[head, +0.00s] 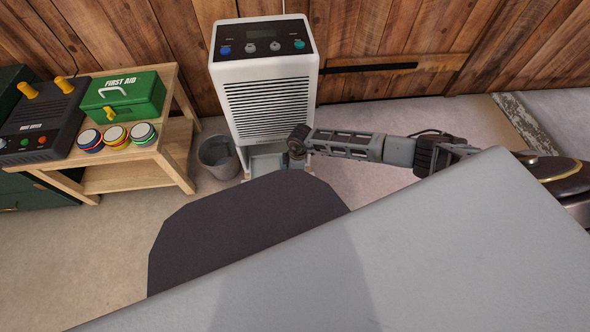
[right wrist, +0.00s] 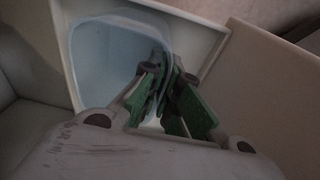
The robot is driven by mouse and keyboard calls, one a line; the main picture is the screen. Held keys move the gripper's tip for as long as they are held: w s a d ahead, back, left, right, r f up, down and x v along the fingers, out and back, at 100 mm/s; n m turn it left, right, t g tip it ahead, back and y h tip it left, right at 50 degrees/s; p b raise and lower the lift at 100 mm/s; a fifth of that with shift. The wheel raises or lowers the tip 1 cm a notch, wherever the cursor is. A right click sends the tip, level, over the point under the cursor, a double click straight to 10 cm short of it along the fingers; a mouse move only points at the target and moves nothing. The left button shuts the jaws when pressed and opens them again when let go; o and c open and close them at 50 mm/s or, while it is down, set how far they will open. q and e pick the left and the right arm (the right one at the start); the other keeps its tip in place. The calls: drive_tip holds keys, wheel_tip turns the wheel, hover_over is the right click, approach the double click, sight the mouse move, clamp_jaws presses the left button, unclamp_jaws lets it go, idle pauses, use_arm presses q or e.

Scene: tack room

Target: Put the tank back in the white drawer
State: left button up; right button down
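The tank (right wrist: 105,62) is a translucent pale blue open container in the right wrist view. It shows inside the outline of the white drawer (right wrist: 207,48); I cannot tell whether it rests on the drawer's floor. My right gripper (right wrist: 163,88) has its green-padded fingers close together on the tank's right wall, pinching its rim. In the head view the white drawer (head: 266,163) juts from the foot of the white dehumidifier (head: 268,90). My right gripper (head: 297,142) is at its right side, and the tank is hard to make out there. My left gripper is out of view.
A grey bin (head: 218,157) stands left of the drawer. A wooden bench (head: 130,180) at the left holds a green first aid box (head: 123,98) and several round tins. A dark mat (head: 240,230) lies in front. A large grey surface (head: 420,255) fills the lower right.

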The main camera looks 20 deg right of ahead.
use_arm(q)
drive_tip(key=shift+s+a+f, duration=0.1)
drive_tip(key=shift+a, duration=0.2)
use_arm(e)
drive_tip(key=shift+f, duration=0.1)
drive_tip(key=c, duration=1.6)
unclamp_jaws()
drive_tip(key=shift+c, duration=0.2)
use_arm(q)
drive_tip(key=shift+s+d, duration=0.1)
